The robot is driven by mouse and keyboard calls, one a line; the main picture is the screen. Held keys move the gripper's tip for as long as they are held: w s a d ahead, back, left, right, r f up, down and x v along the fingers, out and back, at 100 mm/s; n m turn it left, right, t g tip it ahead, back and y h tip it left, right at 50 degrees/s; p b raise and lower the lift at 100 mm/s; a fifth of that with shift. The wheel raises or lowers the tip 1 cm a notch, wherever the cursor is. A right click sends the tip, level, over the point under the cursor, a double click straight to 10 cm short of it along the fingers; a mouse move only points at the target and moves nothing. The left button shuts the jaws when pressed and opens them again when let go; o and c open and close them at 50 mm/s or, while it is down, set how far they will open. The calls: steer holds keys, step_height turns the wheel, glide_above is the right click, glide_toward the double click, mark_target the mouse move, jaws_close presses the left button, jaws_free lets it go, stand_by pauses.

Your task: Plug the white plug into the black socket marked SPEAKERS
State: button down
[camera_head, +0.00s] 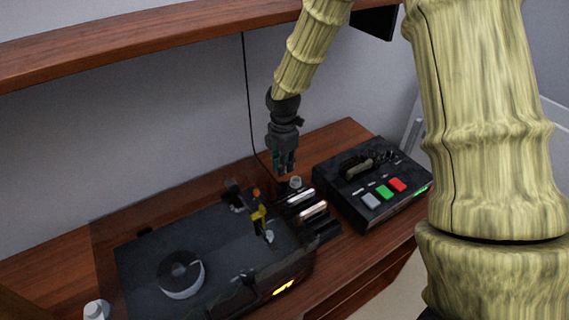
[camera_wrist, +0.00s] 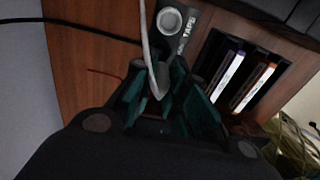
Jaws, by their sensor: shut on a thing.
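My gripper (camera_head: 284,165) points down over the bench, between the turntable and the button box. In the wrist view its teal fingers (camera_wrist: 168,112) are shut on the white plug (camera_wrist: 159,82), whose pale cord runs up out of the picture. A dark round part (camera_wrist: 136,66) sits just behind the fingers, partly hidden; I cannot tell whether it is the SPEAKERS socket, and no such marking is readable. Beside it a white round fitting (camera_wrist: 170,20) stands on a dark strip marked TAPE; it also shows in the head view (camera_head: 296,182). I cannot tell whether the plug touches anything.
A rack of cassettes (camera_head: 312,212) stands right of the gripper, close by. The black turntable (camera_head: 150,255) is at front left, and a black box with coloured buttons (camera_head: 340,182) is at right. A black cable (camera_wrist: 75,24) crosses the wood. A wooden shelf (camera_head: 150,42) hangs above.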

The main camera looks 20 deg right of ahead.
steer(key=shift+f+b, duration=1)
steer(key=shift+f, duration=0.75)
steer(key=shift+f+p, duration=0.15)
steer(key=shift+p, duration=0.55)
steer(key=shift+f+b, duration=0.35)
steer(key=shift+f, duration=0.9)
stand_by(1.1)
stand_by(0.4)
steer(key=c, duration=1)
jaws_free()
steer(key=shift+o, duration=0.2)
